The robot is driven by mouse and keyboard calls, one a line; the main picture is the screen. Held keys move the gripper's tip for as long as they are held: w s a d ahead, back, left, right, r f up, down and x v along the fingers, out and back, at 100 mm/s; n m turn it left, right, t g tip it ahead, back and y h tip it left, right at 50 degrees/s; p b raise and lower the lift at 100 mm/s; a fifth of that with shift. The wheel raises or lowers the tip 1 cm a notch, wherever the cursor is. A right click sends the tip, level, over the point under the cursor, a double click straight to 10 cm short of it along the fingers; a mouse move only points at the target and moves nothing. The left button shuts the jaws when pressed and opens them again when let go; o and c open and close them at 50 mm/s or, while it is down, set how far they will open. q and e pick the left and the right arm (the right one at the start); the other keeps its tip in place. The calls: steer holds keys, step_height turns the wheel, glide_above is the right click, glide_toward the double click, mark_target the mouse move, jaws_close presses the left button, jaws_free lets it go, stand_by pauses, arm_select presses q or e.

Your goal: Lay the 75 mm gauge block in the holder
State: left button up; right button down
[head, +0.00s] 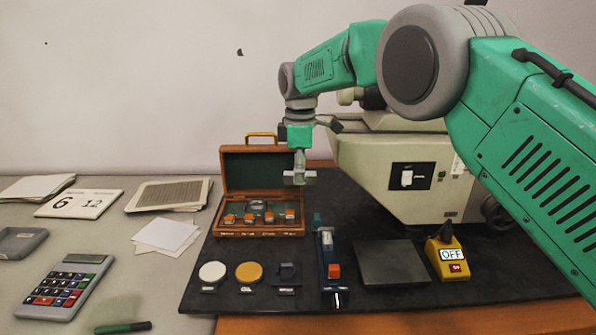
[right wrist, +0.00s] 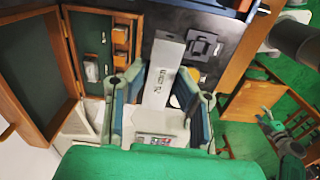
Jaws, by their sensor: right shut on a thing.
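My right gripper (head: 299,168) is shut on a pale grey gauge block (head: 300,178), held in the air in front of the open wooden case (head: 262,229). In the right wrist view the long block (right wrist: 160,68) sits between the fingers of the right gripper (right wrist: 160,95). It has dark marking on its face, too small to read. A dark, notched fixture (head: 285,274), which looks like the holder, lies on the black mat, below and apart from the block; it also shows in the right wrist view (right wrist: 204,45). My left gripper is not in view.
The case holds several small blocks. A white disc (head: 212,272), a yellow disc (head: 249,273), a blue tool (head: 328,262), a dark plate (head: 391,263) and a yellow switch box (head: 446,260) lie on the mat (head: 215,300). A large machine (head: 375,165) stands behind.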

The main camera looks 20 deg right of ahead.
steer(key=shift+s+f, duration=0.1)
steer(key=shift+f, duration=0.6)
steer(key=s+d+f+m, duration=0.1)
steer(key=s+f+m, duration=0.3)
steer(key=s, duration=0.5)
steer(key=s+d+f+m, duration=0.1)
steer(key=s+f+m, duration=0.4)
steer(key=s, duration=0.4)
steer(key=s+d+f+m, duration=0.1)
steer(key=s+f+m, duration=0.4)
steer(key=s, duration=0.5)
steer(key=shift+d+f, duration=0.1)
steer(key=shift+f, duration=0.05)
